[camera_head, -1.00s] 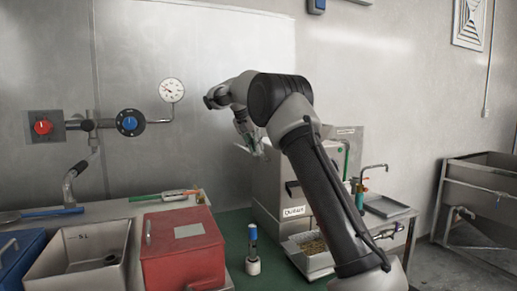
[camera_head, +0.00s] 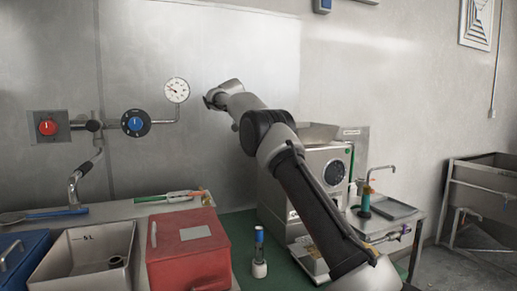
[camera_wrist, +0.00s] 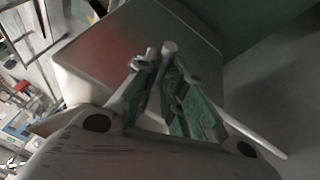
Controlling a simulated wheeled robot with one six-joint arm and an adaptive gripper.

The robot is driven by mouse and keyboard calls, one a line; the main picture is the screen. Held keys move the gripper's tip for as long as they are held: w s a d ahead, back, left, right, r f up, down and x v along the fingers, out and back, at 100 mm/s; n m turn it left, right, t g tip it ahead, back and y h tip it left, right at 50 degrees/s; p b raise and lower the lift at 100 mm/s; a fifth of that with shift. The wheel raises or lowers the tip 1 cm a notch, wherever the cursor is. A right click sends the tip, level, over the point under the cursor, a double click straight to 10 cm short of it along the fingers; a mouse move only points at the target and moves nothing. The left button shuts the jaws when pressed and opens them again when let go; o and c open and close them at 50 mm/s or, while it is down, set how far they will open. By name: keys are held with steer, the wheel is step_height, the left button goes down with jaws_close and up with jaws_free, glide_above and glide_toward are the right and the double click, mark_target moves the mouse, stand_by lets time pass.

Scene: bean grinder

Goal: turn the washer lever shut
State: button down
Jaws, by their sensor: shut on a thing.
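In the wrist view, my gripper (camera_wrist: 158,62) is closed around a slim pale rod with a rounded end, apparently the washer lever (camera_wrist: 169,48). The green finger pads lie close on either side of it. A grey box-like surface (camera_wrist: 95,62) with a reddish sheen lies behind the fingertips. The lever's mount and its far end are not clear. In the head view, my arm crosses the grey machine, and my fingers and the lever are hidden.
The grey machine (camera_head: 322,158) stands right of centre. Wall knobs and a gauge (camera_head: 177,90) are behind.

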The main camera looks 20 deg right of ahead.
steer(key=c, duration=1.8)
jaws_free()
steer(key=shift+o, duration=0.2)
